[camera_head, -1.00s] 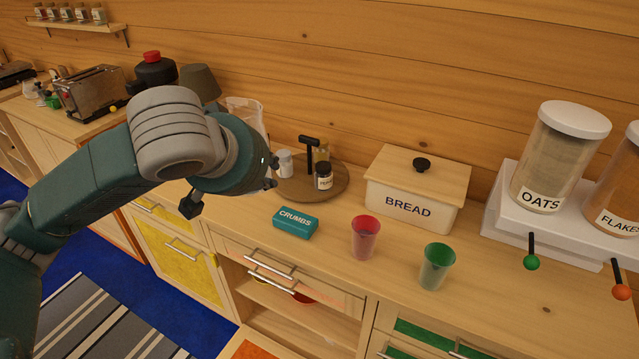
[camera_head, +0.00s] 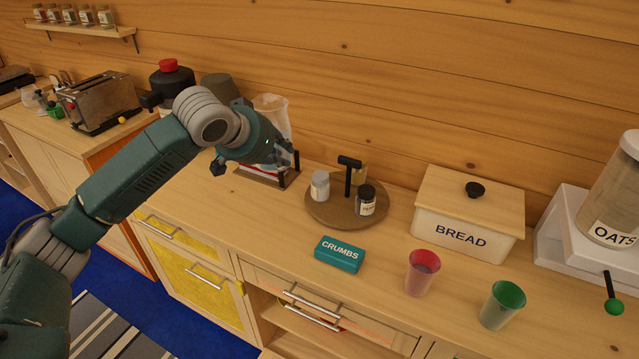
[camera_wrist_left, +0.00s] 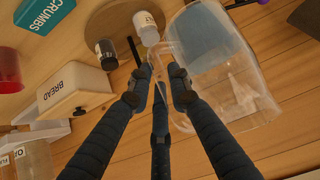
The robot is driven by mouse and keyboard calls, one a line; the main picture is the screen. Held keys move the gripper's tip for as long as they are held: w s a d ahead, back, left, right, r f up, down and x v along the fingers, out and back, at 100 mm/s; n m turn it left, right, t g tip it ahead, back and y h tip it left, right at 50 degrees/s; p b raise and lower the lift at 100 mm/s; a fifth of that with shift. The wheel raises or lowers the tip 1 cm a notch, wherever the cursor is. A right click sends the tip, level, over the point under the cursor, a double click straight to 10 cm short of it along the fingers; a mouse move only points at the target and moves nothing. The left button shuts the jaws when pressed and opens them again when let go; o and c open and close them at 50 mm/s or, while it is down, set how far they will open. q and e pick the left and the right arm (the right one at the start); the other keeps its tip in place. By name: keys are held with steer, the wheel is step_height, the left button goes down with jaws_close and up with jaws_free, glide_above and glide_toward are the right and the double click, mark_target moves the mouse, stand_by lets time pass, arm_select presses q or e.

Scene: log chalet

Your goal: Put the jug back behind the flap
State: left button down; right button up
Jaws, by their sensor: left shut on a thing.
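A clear jug (camera_head: 271,112) shows at the back of the counter, partly hidden behind my left gripper (camera_head: 284,158). In the left wrist view the see-through jug (camera_wrist_left: 240,95) fills the right side, with its handle between the fingers of my left gripper (camera_wrist_left: 163,82). The gripper is shut on that handle. I cannot tell whether the jug's base touches the counter. My right gripper is not in view.
Right of my left gripper stands a round wooden board (camera_head: 335,208) with jars and a black T-shaped handle. A teal CRUMBS box (camera_head: 339,254), red cup (camera_head: 422,272), green cup (camera_head: 503,304) and BREAD bin (camera_head: 466,228) stand further right.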

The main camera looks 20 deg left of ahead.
arm_select(q)
steer(key=shift+f+p, duration=1.3)
steer(key=shift+f, duration=7.7)
steer(key=c, duration=1.7)
jaws_free()
steer(key=shift+s+f, duration=0.2)
steer(key=shift+f, duration=0.15)
steer(key=shift+c, duration=0.2)
steer(key=shift+o, duration=0.8)
steer(key=shift+r, duration=0.1)
